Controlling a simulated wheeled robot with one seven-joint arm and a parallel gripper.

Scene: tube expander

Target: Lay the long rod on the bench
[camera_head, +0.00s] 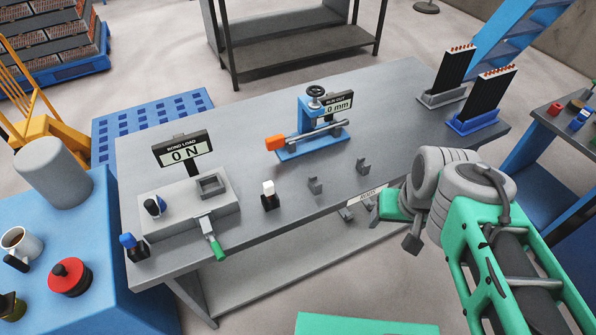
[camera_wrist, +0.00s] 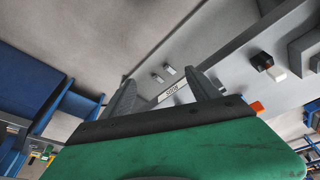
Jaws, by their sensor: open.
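A grey rod (camera_head: 322,132) with an orange block (camera_head: 275,143) at its left end lies across the blue run-out fixture (camera_head: 312,148) on the grey bench (camera_head: 400,105). I cannot tell whether it is the long rod; no other long rod is clear. Two small grey holders (camera_head: 314,185) stand empty near the bench's front edge, close to a READY label (camera_head: 367,195). My gripper (camera_head: 380,226) is at the bench's front right edge, open and empty. In the wrist view its fingers (camera_wrist: 163,92) are apart, with the label (camera_wrist: 171,92) showing between them.
A bond-load device (camera_head: 188,205) and a green-handled tool (camera_head: 212,240) are at the bench's left. A black-and-white block (camera_head: 269,195) stands front middle. Two finned racks (camera_head: 478,112) occupy the right end. A blue cabinet (camera_head: 110,240) is left. The bench middle right is clear.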

